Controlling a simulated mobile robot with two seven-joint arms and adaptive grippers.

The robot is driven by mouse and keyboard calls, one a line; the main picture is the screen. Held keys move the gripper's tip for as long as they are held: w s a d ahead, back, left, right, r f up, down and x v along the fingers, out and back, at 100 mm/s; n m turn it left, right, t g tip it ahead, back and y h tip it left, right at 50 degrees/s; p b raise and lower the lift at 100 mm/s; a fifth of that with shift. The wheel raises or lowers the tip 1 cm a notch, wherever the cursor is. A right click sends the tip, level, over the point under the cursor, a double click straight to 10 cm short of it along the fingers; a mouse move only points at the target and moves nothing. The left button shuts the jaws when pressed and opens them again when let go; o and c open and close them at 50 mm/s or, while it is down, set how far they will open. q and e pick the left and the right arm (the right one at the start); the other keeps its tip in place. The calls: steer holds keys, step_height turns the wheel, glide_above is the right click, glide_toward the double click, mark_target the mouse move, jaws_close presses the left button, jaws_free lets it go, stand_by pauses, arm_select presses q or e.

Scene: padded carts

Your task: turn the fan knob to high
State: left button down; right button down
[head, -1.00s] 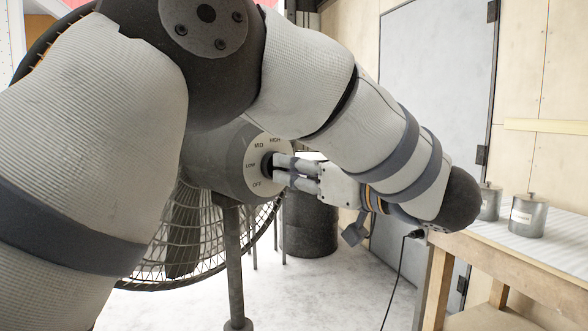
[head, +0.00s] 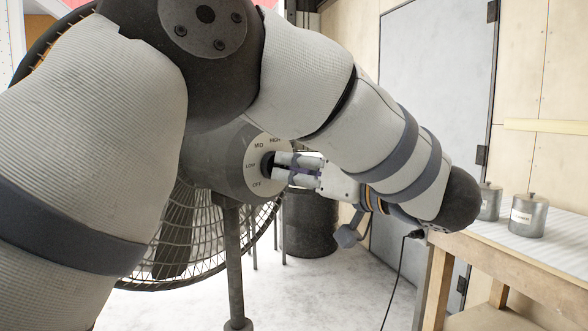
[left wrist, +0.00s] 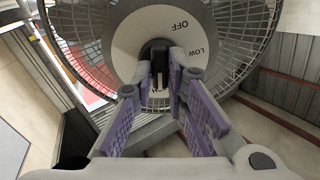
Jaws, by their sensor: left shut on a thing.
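The fan (head: 190,235) stands on a grey pole, with a round control dial marked OFF, LOW, MID and HIGH (head: 245,178) facing right. The dark knob (head: 267,164) is at the dial's middle and is mostly hidden by my left gripper (head: 279,167). The left wrist view shows the knob (left wrist: 157,55) between the purple-padded fingertips (left wrist: 160,80), which are shut on it. In that view, OFF is above the knob and LOW is to its right; I cannot tell which mark the knob points to. My right gripper is not in view.
A wooden table (head: 500,262) with two grey lidded canisters (head: 528,215) stands at the right. A dark drum (head: 310,225) is behind the gripper. A grey door (head: 430,110) is at the back. A black cable (head: 398,285) hangs by the table.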

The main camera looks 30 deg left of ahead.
arm_select(q)
steer(key=c, duration=1.6)
jaws_free()
steer(key=shift+a, duration=0.1)
steer(key=v, duration=1.2)
